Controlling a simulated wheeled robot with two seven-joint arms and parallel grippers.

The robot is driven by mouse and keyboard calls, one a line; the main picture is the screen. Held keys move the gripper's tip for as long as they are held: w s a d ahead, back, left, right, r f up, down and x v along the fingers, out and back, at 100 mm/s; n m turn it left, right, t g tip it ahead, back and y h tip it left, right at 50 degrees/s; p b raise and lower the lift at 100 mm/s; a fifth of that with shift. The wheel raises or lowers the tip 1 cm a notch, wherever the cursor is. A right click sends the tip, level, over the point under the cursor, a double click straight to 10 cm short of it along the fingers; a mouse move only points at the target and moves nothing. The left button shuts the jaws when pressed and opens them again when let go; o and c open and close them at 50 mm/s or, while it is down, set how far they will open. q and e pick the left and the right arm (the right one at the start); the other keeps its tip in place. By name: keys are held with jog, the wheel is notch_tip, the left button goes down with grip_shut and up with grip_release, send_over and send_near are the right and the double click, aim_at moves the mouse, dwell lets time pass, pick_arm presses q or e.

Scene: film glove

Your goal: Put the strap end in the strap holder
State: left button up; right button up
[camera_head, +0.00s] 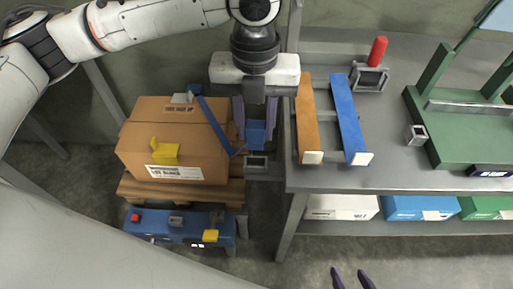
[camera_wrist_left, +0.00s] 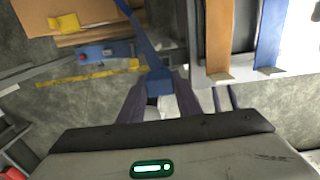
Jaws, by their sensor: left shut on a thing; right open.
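A blue strap (camera_head: 216,122) runs over the cardboard box, and its blue block-like strap end (camera_head: 256,134) is between the fingers of my left gripper (camera_head: 255,128). The left gripper is shut on it, pointing down. In the left wrist view the strap end (camera_wrist_left: 159,82) sits between the fingertips, with the strap (camera_wrist_left: 143,32) leading up and away. A grey square open holder (camera_head: 257,168), seemingly the strap holder, is at the table's left edge, just below the strap end in the head view. The gap between them is hard to judge. My right gripper (camera_head: 352,279) is open and empty at the bottom edge.
The cardboard box (camera_head: 140,140) stands on a wooden pallet (camera_head: 180,192) left of the metal table (camera_head: 400,178). A blue machine (camera_head: 168,225) is in front. An orange bar (camera_head: 306,115), a blue bar (camera_head: 346,115) and a green fixture (camera_head: 460,135) occupy the table.

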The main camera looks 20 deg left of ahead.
aim_at(255, 148)
pick_arm(q)
jog(key=shift+f, duration=3.55)
jog(key=shift+f, duration=0.15)
jog(key=o, duration=1.1)
jog(key=shift+c, duration=0.2)
notch_tip(255, 148, up, 12)
jog(key=shift+r, duration=0.2)
